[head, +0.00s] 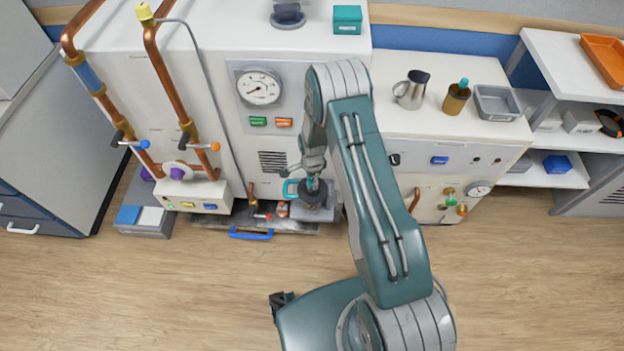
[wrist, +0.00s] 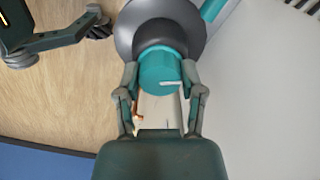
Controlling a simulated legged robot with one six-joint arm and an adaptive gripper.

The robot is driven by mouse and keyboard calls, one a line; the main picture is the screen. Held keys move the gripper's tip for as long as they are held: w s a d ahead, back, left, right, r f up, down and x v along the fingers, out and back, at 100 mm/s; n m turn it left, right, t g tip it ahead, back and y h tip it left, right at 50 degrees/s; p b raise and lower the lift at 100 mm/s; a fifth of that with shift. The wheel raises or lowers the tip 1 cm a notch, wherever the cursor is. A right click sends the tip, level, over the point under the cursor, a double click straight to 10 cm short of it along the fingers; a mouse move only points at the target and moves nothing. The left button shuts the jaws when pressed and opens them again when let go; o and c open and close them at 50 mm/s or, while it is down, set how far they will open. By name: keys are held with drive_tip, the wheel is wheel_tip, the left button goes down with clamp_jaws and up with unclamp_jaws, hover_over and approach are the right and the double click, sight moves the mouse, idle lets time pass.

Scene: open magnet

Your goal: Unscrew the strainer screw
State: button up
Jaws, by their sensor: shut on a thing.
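The strainer screw (wrist: 157,68) appears as a teal cylinder with a white mark on its face in the wrist view. Behind it are a dark collar (wrist: 160,33) and a wider grey round body (wrist: 204,35). My gripper (wrist: 159,78) has one finger on each side of the teal cylinder and is shut on it. In the head view, my gripper (head: 313,166) reaches down to the dark round strainer body (head: 317,204) at the foot of the white machine. A little teal of the screw (head: 312,184) shows there, mostly hidden by the gripper.
A teal handle or pipe (head: 290,188) lies just left of the strainer. A blue handle (head: 251,234) sits low in front of the machine. A small red-tipped valve (head: 262,214) is close on the left. The wooden floor (head: 180,290) in front is clear.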

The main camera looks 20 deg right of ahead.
drive_tip(key=n, duration=0.5)
drive_tip(key=shift+n, duration=0.3)
drive_tip(key=n, duration=0.4)
drive_tip(key=shift+w, duration=0.1)
drive_tip(key=n, duration=0.9)
drive_tip(key=shift+n, duration=0.3)
drive_tip(key=n, duration=0.7)
drive_tip(key=shift+w, duration=0.1)
drive_tip(key=n, duration=0.6)
drive_tip(key=shift+n, duration=0.3)
